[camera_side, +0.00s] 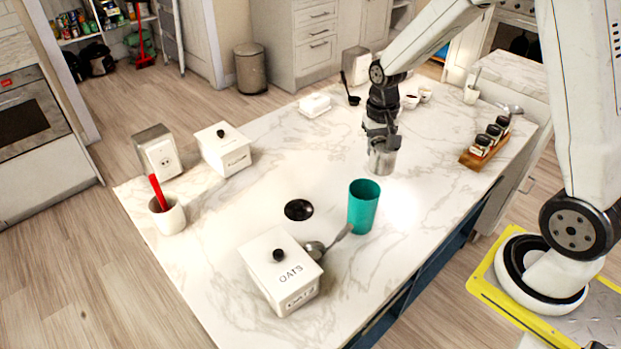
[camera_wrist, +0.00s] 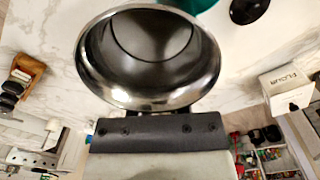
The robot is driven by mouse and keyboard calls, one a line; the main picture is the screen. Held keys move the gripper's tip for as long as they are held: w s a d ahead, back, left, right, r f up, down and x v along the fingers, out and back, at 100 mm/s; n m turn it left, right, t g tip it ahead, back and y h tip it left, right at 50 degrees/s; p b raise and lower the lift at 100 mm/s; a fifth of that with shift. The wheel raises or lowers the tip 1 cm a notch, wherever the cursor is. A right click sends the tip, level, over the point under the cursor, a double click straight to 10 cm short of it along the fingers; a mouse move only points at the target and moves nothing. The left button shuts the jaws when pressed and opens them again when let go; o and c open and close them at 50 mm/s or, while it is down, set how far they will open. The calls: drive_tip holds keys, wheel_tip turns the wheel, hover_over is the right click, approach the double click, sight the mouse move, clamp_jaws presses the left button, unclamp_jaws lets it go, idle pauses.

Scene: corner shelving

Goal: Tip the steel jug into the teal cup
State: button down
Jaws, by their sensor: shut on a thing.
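The steel jug (camera_side: 382,158) is upright, or nearly so, at the far side of the teal cup. My gripper (camera_side: 380,138) is shut on the jug. In the wrist view the jug (camera_wrist: 150,55) fills the upper middle, its shiny rim and dark inside facing the camera; no contents can be made out. The teal cup (camera_side: 363,206) stands upright on the marble counter, nearer the side camera and a little left of the jug. A small part of the cup (camera_wrist: 196,4) shows past the jug's rim in the wrist view. Whether the jug touches the counter I cannot tell.
An OATS box (camera_side: 281,271) and a ladle (camera_side: 328,243) lie near the cup. A black round fitting (camera_side: 298,210) is left of it. A wooden jar rack (camera_side: 484,150) stands right of the jug. The marble counter (camera_side: 315,150) is clear between jug and white boxes.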

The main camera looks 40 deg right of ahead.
drive_tip(key=shift+f, duration=0.1)
drive_tip(key=g+h, duration=0.1)
drive_tip(key=h, duration=0.4)
drive_tip(key=f+g+h, duration=0.1)
drive_tip(key=h, duration=0.5)
drive_tip(key=a+g+h, duration=0.1)
drive_tip(key=h, duration=0.4)
drive_tip(key=shift+w+f+h, duration=0.1)
drive_tip(key=shift+f+h, duration=0.2)
drive_tip(key=shift+h, duration=0.1)
drive_tip(key=shift+w+a+r+g+h, duration=0.1)
drive_tip(key=shift+a+r+g+h, duration=0.15)
drive_tip(key=shift+h, duration=0.45)
drive_tip(key=shift+a+r+g+h, duration=0.15)
drive_tip(key=shift+a+h, duration=0.15)
drive_tip(key=shift+h, duration=0.4)
drive_tip(key=shift+d, duration=0.1)
idle(1.0)
